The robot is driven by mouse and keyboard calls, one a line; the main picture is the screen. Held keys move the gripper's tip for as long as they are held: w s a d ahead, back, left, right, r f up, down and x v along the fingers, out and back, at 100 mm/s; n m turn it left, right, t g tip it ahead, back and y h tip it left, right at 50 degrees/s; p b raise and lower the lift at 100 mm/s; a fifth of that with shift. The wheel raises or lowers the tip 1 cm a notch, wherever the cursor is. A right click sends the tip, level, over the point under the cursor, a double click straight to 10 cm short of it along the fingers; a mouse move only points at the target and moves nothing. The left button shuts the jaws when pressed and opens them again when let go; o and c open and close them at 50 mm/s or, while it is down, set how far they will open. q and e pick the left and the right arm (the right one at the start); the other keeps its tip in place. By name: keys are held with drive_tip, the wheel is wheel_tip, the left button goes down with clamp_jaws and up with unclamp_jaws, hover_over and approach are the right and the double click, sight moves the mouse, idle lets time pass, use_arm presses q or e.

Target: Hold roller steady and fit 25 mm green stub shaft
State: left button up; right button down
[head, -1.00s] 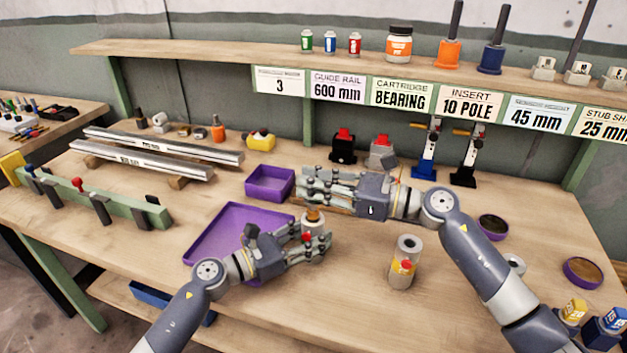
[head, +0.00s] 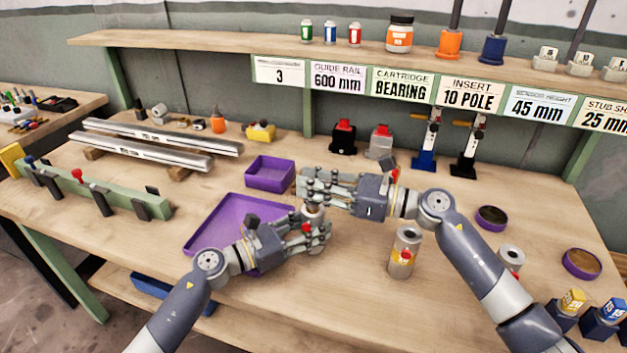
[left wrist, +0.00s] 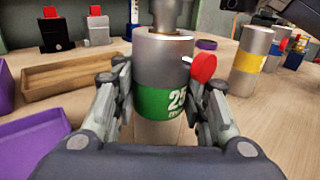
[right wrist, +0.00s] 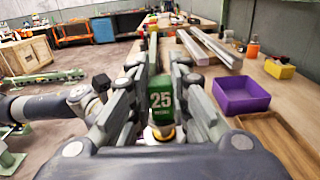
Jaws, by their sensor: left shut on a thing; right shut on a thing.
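The roller (left wrist: 163,65) is a silver cylinder with a green band marked 25 and a red knob (left wrist: 203,67) on its side. It stands upright in my left gripper (head: 318,236), whose fingers close on both sides of it in the left wrist view. My right gripper (head: 308,188) is shut on the green stub shaft (right wrist: 161,98), a green block marked 25, directly above the roller. A narrower silver end (left wrist: 172,14) meets the roller's top in the left wrist view. How deep it sits is hidden.
A yellow-banded roller (head: 405,252) stands right of my grippers, with another roller (head: 511,258) farther right. A purple tray (head: 215,222) lies left and a purple bin (head: 270,172) behind. A wooden tray (left wrist: 70,82) is close by.

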use_arm(q)
drive_tip(key=shift+r, duration=0.1)
use_arm(e)
drive_tip(key=shift+f, duration=1)
drive_tip(key=c, duration=1.4)
unclamp_jaws()
drive_tip(key=shift+f, duration=0.1)
wheel_tip(320, 180, up, 10)
drive_tip(key=shift+r, duration=0.1)
